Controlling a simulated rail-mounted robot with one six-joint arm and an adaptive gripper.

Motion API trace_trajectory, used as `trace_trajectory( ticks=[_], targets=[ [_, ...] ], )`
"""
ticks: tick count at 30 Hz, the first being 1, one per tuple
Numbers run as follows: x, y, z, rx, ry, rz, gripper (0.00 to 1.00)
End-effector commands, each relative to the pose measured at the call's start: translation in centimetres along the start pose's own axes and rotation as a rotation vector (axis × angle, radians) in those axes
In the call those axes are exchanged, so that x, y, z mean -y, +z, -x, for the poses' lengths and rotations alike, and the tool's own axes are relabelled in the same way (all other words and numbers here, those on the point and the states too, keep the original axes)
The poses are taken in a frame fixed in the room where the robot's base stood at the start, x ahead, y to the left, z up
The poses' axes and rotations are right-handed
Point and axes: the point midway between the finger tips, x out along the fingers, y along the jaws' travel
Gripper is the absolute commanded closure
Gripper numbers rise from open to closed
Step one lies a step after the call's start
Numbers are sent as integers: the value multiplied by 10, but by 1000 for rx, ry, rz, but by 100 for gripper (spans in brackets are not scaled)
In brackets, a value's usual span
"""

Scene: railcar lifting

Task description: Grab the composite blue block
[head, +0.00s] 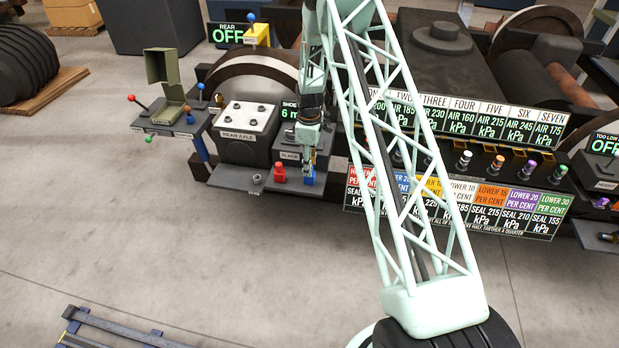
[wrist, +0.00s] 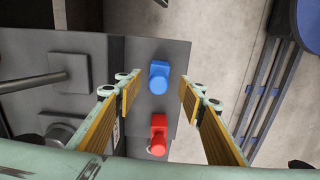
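The composite blue block (head: 309,178) stands on the grey shelf below the rear axle box, at the shelf's right end in the head view. In the wrist view the blue block (wrist: 159,78) shows between my two fingers, apart from both.
The grey shelf (head: 232,178) also bears a small nut-like part (head: 257,179). The rear axle box (head: 245,132) stands behind it. A pressure sign board (head: 460,205) is to the right. The floor (head: 190,250) in front is clear, with a blue rack (head: 110,335) farther forward.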

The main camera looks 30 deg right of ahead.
Motion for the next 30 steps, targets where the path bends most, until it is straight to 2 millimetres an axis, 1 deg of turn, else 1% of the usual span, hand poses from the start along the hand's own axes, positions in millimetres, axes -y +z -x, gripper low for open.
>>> trace_trajectory(
  ticks=[1, 5, 16, 20, 23, 30],
  targets=[
    [0, 0, -5, 0, 0, 0, 64],
    [0, 0, -11, 0, 0, 0, 64],
    [0, 0, -12, 0, 0, 0, 64],
    [0, 0, -15, 0, 0, 0, 64],
    [0, 0, -22, 0, 0, 0, 64],
    [-2, -1, -47, 1, -1, 0, 64]
  ],
)
